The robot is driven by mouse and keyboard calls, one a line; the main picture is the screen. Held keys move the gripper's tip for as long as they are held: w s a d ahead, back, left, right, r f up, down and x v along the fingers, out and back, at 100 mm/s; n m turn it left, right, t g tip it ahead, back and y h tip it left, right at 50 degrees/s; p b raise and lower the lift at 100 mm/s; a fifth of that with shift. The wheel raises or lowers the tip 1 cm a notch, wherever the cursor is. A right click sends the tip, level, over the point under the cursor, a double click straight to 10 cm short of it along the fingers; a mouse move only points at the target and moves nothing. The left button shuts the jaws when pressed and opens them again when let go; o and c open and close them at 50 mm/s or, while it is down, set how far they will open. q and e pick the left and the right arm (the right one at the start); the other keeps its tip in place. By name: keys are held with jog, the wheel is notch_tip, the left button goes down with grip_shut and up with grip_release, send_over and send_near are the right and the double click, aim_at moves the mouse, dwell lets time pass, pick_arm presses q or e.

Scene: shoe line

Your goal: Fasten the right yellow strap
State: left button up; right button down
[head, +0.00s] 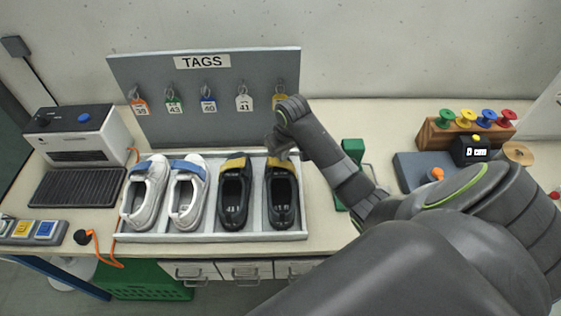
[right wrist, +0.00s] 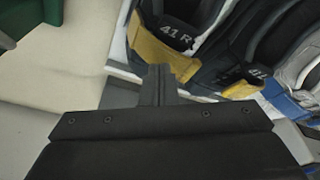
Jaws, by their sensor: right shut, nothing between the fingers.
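The right black shoe (head: 283,210) stands toe to the back at the right end of the tray (head: 210,237). Its yellow strap (head: 284,165) lies across the front part. In the right wrist view this strap (right wrist: 158,52) crosses the shoe marked 41 R. My right gripper (head: 281,150) is shut and empty at the back of this strap. In the right wrist view its fingertips (right wrist: 160,78) are close to the strap; I cannot tell if they touch. I cannot tell whether the strap's end is fastened. My left gripper is not in view.
The left black shoe (head: 233,205) with its yellow strap and two white shoes (head: 186,200) with blue straps share the tray. A tag board (head: 205,110) stands behind. A green object (head: 352,150) is right of my gripper. Bare table lies between it and the tray.

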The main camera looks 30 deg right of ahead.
jog(key=shift+f+b, duration=0.35)
jog(key=shift+f, duration=0.8)
jog(key=shift+r, duration=0.1)
notch_tip(320, 180, up, 3)
jog(key=p, duration=0.2)
jog(key=shift+f+p, duration=0.2)
jog(key=shift+p, duration=0.15)
jog(key=shift+r, duration=0.15)
notch_tip(320, 180, up, 6)
